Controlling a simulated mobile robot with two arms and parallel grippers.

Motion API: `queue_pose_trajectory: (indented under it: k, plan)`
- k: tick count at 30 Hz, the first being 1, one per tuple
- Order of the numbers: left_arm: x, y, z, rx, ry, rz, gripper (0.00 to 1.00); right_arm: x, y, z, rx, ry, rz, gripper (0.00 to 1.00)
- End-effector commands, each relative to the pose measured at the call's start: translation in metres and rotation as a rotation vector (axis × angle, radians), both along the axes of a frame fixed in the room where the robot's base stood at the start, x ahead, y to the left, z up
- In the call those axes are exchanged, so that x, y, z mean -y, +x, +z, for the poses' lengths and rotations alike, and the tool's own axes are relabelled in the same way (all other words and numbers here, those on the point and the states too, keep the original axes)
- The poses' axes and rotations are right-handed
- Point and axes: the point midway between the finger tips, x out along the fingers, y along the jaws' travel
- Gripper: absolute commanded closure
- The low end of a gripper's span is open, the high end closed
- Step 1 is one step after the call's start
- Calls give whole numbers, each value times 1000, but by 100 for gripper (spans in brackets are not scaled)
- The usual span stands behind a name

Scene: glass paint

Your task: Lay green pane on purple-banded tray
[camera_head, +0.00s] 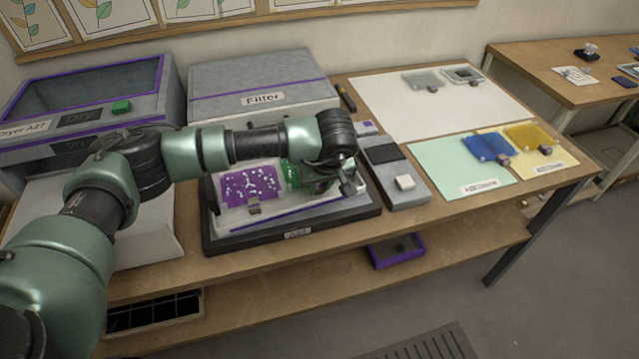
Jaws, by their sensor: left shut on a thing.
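The green pane (292,175) has pale specks and is partly hidden behind my left gripper (335,186). My left gripper is shut on it, at the right end of a white tray with a purple band (290,217). The pane is over or on the tray; I cannot tell if it touches. A purple pane with white specks and a small grip block (250,186) lies at the tray's left. The tray sits on a dark base. My right gripper is not in view.
Blue (488,147) and yellow (528,137) panes lie on coloured mats farther right. The Filter box (262,99) and dryer (90,90) stand behind. A purple bin (396,250) sits on the lower shelf.

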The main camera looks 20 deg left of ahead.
Motion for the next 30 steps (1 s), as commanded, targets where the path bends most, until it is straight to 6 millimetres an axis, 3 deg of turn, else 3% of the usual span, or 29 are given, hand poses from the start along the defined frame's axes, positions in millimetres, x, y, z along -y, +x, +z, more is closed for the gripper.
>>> queue_pose_trajectory:
  k: [12,13,15,25,30]
  plan:
    - [0,0,-3,1,1,0,100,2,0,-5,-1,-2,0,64]
    - [0,0,-3,1,1,0,71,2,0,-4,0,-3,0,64]
    - [0,0,-3,1,1,0,52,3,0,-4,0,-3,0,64]
    - [0,0,-2,0,0,0,52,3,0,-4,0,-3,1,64]
    - [4,-4,14,4,-1,-2,52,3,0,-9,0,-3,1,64]
